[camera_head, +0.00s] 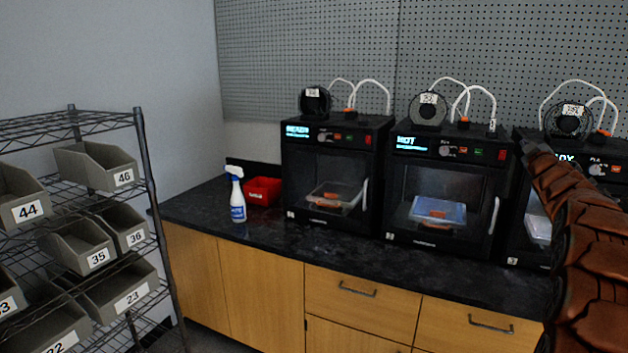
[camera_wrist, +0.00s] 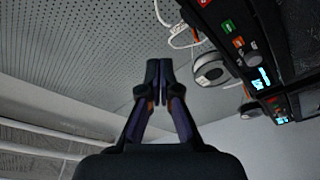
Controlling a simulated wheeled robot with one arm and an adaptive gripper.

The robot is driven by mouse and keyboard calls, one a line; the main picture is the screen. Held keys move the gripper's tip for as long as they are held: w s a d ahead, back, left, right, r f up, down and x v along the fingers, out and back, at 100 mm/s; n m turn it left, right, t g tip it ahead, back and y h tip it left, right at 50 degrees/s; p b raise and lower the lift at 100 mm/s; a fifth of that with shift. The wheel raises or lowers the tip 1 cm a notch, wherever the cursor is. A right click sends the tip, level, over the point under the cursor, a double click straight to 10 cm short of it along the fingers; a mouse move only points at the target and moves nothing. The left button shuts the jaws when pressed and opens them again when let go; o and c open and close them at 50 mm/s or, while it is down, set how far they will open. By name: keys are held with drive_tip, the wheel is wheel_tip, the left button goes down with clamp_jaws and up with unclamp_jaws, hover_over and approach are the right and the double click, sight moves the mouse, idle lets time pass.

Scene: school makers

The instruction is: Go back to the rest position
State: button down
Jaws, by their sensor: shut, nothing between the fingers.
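My gripper (camera_wrist: 159,72) is in the middle of the wrist view, with its two fingers together and nothing between them. Behind it are the pegboard wall and the ceiling side of the room, seen at a tilt. It touches nothing that I can see. In the head view my arm runs up the right edge, covering part of the rightmost printer; the gripper itself is not seen there.
Black 3D printers (camera_head: 331,178), (camera_head: 447,190) and (camera_head: 533,215) stand on a dark counter (camera_head: 265,235). A spray bottle (camera_head: 237,195) and red bin (camera_head: 263,190) are left of them. A wire rack (camera_head: 143,170) with grey numbered bins (camera_head: 97,166) stands at left.

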drive_tip(key=s+a+f+m+g+y+p, duration=0.1)
drive_tip(key=s+a+f+m+g, duration=0.1)
drive_tip(key=s+a+f+g, duration=0.5)
drive_tip(key=s+a+f+m+g+y, duration=0.15)
drive_tip(key=s+a+f, duration=0.25)
drive_tip(key=s+a, duration=0.65)
drive_tip(key=s+a+f+m+g+y+p, duration=0.1)
drive_tip(key=s+a+f+m+g, duration=0.15)
drive_tip(key=s+a+f, duration=0.6)
drive_tip(key=s+a+f+g+y, duration=0.1)
drive_tip(key=s+a+f+g, duration=0.1)
drive_tip(key=s+a, duration=0.4)
drive_tip(key=s+a+f+g+y, duration=0.1)
drive_tip(key=s+a+f+g, duration=0.2)
drive_tip(key=s+a, duration=0.4)
drive_tip(key=s+a+f+g+y+p, duration=0.1)
drive_tip(key=s+a+g, duration=0.3)
drive_tip(key=s, duration=1.4)
drive_tip(key=a+f, duration=0.1)
drive_tip(key=a, duration=0.2)
drive_tip(key=shift+s+f+n, duration=0.3)
drive_tip(key=shift+f+n, duration=0.1)
drive_tip(key=shift+y, duration=0.25)
